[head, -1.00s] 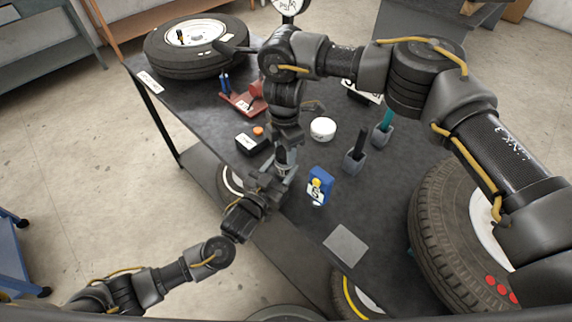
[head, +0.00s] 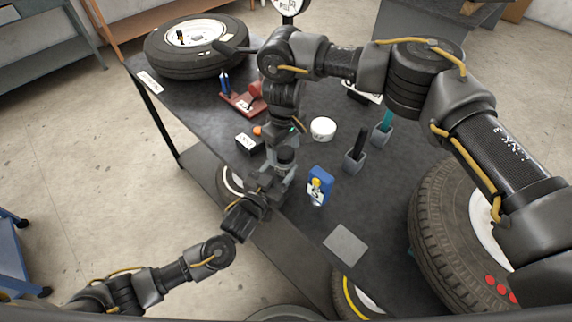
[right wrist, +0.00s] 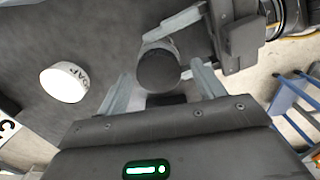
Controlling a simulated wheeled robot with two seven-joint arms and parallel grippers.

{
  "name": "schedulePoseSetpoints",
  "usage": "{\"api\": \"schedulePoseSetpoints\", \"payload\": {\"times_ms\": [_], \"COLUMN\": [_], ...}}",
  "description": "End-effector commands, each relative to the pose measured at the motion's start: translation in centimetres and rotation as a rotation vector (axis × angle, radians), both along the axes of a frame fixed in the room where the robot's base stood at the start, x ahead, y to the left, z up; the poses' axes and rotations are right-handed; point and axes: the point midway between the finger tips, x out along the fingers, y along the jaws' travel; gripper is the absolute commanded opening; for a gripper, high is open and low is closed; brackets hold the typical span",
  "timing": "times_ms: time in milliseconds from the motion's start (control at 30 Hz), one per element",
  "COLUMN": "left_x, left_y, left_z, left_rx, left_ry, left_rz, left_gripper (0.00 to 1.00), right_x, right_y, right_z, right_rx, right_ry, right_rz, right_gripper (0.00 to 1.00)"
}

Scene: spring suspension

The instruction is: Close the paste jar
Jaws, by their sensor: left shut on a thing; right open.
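The paste jar, as I take it, is a small grey cylinder with a dark round lid (head: 286,155) on top, near the table's front edge. My left gripper (head: 272,181) is shut on the jar from the front left and holds it roughly upright. My right gripper (head: 284,140) is just above it, pointing down. In the right wrist view the right gripper (right wrist: 161,72) is open, its fingers on either side of the dark lid (right wrist: 158,72) and apart from it. Whether the lid is fully tight cannot be told. The jar's lower part is largely hidden.
A white soap tub (head: 323,128) stands behind and right; it also shows in the right wrist view (right wrist: 64,82). A small black box (head: 247,143) is at left.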

Motion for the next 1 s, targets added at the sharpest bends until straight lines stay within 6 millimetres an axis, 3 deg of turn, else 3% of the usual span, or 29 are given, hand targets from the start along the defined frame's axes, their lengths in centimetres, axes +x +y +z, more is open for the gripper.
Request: {"api": "schedulePoseSetpoints", "payload": {"times_ms": [167, 500, 867, 1000], "left_x": [-0.2, -0.2, -0.2, -0.2], "left_y": [0.1, 0.0, 0.0, 0.0], "left_z": [-0.7, -0.7, -0.7, -0.7], "left_rx": [0.011, 0.011, 0.011, 0.011], "left_ry": [0.013, 0.012, 0.012, 0.012], "left_rz": [-0.001, -0.001, -0.002, -0.002], "left_gripper": [0.0, 0.0, 0.0, 0.0], "right_x": [0.1, 0.1, 0.1, 0.6], "right_y": [0.0, -0.1, -0.1, -0.1], "right_z": [0.3, 4.1, 4.5, 5.5], "right_rx": [-0.001, -0.001, -0.001, -0.004], "right_ry": [-0.002, -0.004, -0.002, -0.025], "right_rz": [0.0, 0.0, 0.0, 0.0], "right_gripper": [0.68, 0.68, 0.65, 0.65]}}
